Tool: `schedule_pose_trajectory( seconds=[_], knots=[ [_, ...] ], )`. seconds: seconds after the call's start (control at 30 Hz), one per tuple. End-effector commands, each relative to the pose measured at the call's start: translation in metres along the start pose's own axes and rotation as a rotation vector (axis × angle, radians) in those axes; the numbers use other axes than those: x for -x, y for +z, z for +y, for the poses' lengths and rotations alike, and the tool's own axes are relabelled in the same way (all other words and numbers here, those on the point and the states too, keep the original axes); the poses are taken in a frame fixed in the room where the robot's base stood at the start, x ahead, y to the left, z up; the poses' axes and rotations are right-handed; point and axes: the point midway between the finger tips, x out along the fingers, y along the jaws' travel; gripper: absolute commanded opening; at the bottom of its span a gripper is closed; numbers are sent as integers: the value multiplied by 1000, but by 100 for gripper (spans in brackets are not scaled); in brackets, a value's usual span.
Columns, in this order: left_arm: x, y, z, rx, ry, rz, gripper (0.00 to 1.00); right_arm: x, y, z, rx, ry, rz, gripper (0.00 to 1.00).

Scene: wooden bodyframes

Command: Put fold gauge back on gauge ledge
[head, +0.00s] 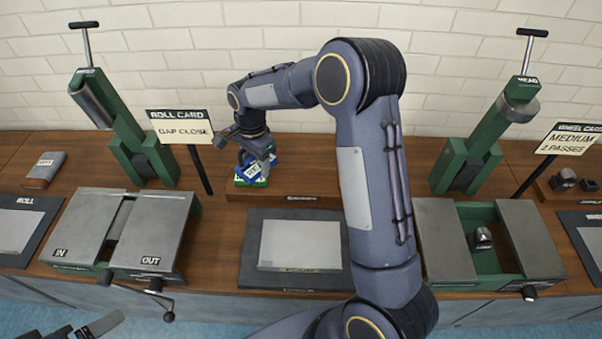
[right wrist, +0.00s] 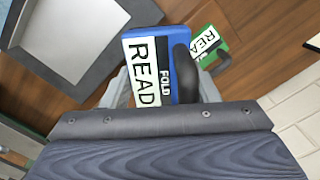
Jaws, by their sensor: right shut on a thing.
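The fold gauge (right wrist: 162,65) is a blue block with a white "FOLD READ" label and a dark handle; it fills the middle of the right wrist view. My right gripper (head: 258,158) is shut on it above the left end of the gauge ledge (head: 313,199), a low wooden step at the back of the bench. In the head view the fold gauge (head: 250,170) is partly covered by the gripper. Whether it touches the ledge I cannot tell. Part of my left gripper (head: 88,331) shows at the bottom left edge; its jaw opening is unclear.
A green gauge (right wrist: 211,46) is close beside the fold gauge. A "ROLL CARD" sign (head: 180,128) stands left of the ledge. A dark tray with a grey sheet (head: 300,244) lies in front. Green-framed machines stand at both sides.

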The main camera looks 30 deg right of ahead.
Motion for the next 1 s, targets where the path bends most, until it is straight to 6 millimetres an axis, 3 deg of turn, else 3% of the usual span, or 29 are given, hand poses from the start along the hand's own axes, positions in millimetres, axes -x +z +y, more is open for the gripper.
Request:
schedule_pose_trajectory(
  seconds=[0.17,0.5,0.6,0.8,1.0],
  knots=[
    [1,0,0,0,0,0,85,-1,-11,-2,-109,0,-7,20],
    [-16,8,-7,0,0,0,85,-34,-86,34,-114,0,-6,20],
    [-28,14,-13,0,0,0,85,-57,-100,41,-110,1,-7,20],
    [-36,18,-17,0,0,0,85,-77,-121,50,-107,-1,-5,20],
    [-40,20,-18,0,0,0,85,-86,-128,53,-105,-1,-6,20]
  ],
)
